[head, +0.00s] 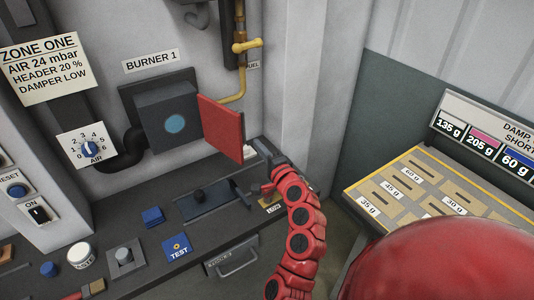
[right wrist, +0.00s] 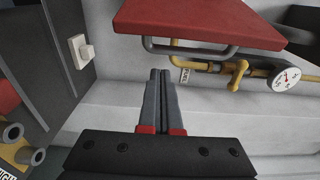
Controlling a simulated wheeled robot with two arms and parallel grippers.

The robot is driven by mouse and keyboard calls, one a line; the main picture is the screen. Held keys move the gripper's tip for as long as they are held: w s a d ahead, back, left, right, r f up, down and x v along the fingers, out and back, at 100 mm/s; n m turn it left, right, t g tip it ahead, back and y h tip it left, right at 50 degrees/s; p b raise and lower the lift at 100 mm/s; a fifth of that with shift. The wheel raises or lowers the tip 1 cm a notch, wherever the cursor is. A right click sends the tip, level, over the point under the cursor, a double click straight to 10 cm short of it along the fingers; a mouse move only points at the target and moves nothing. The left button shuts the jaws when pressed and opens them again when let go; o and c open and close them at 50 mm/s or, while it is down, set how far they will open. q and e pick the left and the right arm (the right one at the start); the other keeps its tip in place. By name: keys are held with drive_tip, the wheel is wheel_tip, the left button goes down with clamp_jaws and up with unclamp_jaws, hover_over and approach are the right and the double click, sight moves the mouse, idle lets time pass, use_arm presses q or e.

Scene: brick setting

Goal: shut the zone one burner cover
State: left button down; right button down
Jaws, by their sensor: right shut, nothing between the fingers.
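The burner cover is a red panel (head: 222,127) on the right side of the grey Burner 1 box (head: 168,121). It stands open, swung out, and the box front with its round blue window shows. In the right wrist view the red cover (right wrist: 200,22) fills the top, with a grey bar handle (right wrist: 190,50) along its near side. My right gripper (head: 264,148) is just right of and below the cover's lower right corner. In the wrist view its fingers (right wrist: 159,75) are together and empty, apart from the handle. My left gripper is not in view.
A yellow pipe with a valve handle (head: 246,45) runs behind the cover. A tray of labelled weights (head: 440,190) stands at right. A gauge (right wrist: 286,78) shows in the wrist view.

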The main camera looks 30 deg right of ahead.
drive_tip(key=a+p, duration=0.2)
drive_tip(key=a, duration=0.1)
drive_tip(key=shift+a+f, duration=0.1)
drive_tip(key=shift+a, duration=0.3)
